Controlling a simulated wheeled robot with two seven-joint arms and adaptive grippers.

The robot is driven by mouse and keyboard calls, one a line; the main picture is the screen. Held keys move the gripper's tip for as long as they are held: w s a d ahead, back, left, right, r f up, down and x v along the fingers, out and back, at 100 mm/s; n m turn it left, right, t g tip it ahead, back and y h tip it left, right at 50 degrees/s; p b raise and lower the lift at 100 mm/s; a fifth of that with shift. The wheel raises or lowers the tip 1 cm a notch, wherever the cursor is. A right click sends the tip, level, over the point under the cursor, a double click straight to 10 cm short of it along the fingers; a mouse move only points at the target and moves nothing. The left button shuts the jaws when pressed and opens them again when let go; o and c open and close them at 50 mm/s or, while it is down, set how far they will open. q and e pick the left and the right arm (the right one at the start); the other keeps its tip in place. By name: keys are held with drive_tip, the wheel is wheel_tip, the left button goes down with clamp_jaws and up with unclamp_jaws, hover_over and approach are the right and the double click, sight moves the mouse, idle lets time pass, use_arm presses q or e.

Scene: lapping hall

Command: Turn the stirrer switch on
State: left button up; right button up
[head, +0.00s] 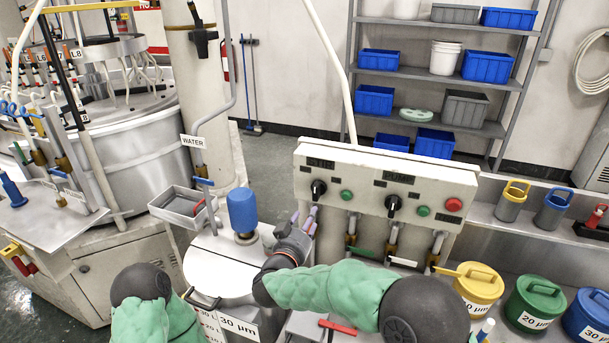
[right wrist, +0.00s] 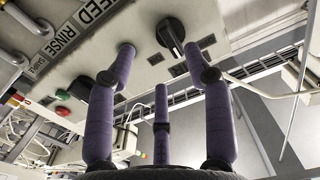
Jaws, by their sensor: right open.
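A pale control panel (head: 362,176) carries a left black rotary switch (head: 318,188) and a right black rotary switch (head: 393,205). The small labels above them are too small to read, so I cannot tell which is the stirrer switch. My right gripper (head: 303,215) has purple fingers, open and empty, just below and left of the left switch. In the right wrist view a black rotary switch (right wrist: 170,35) sits just beyond and between the spread fingertips (right wrist: 167,56); I see no clear contact. My left gripper is outside the head view.
Green buttons (head: 347,195) and a red button (head: 453,204) share the panel. Below it hang several pipes with valves. A lidded tank with a blue motor (head: 242,210) stands left of my right gripper. Yellow (head: 478,289), green and blue pots stand at the right.

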sight(316, 196)
drive_tip(key=x, duration=0.3)
drive_tip(key=r+x, duration=0.1)
drive_tip(key=x, duration=0.3)
drive_tip(key=r+x, duration=0.1)
drive_tip(key=x, duration=0.2)
drive_tip(key=shift+w+b, duration=0.3)
drive_tip(key=shift+b, duration=0.05)
drive_tip(key=shift+c, duration=0.3)
clamp_jaws()
